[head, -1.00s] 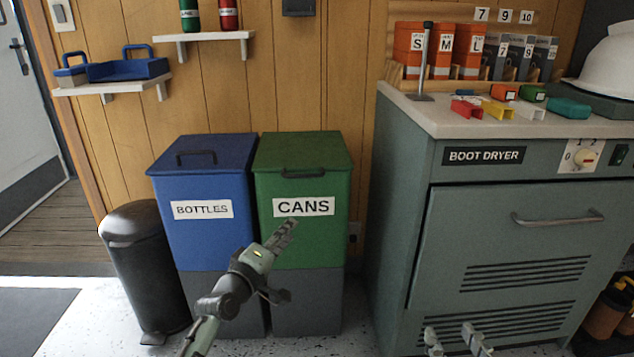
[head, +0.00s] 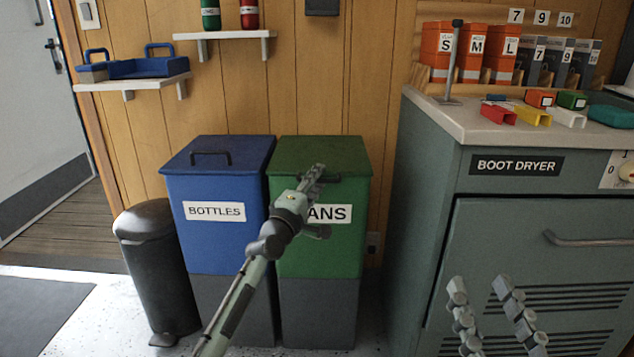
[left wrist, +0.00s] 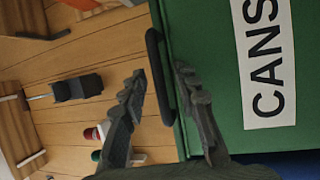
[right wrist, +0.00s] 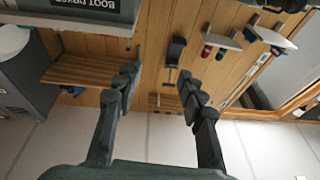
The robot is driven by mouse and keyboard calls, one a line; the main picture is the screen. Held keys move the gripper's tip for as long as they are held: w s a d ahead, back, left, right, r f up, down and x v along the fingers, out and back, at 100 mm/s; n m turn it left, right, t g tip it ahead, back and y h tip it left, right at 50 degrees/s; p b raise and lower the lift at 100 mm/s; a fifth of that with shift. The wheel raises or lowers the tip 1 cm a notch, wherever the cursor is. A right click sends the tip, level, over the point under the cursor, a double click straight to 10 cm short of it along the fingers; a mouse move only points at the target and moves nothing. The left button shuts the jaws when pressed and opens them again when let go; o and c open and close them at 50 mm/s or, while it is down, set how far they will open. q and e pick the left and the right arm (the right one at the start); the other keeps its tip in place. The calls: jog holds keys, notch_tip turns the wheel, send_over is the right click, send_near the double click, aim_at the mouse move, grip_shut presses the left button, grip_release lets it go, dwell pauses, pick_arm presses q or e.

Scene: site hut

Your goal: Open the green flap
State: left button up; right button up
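The green bin labelled CANS (head: 345,240) has a green flap (head: 345,150) on top, lying closed. Its black handle (left wrist: 158,75) shows in the left wrist view, at the front edge of the flap. My left gripper (head: 316,172) is at the front of the flap and hides most of the handle in the head view. In the left wrist view its fingers (left wrist: 160,92) are apart, with the handle between them; contact cannot be told. My right gripper (head: 484,287) is open and empty in front of the boot dryer; its spread fingers also show in the right wrist view (right wrist: 158,85).
The blue BOTTLES bin (head: 220,250) stands against the green bin's left side, with a black pedal bin (head: 155,270) beyond it. The boot dryer (head: 425,200) stands to the right across a narrow gap. A shelf (head: 225,35) hangs above the bins.

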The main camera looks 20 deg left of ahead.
pick_arm(q)
jog(key=shift+c, duration=0.5)
grip_shut()
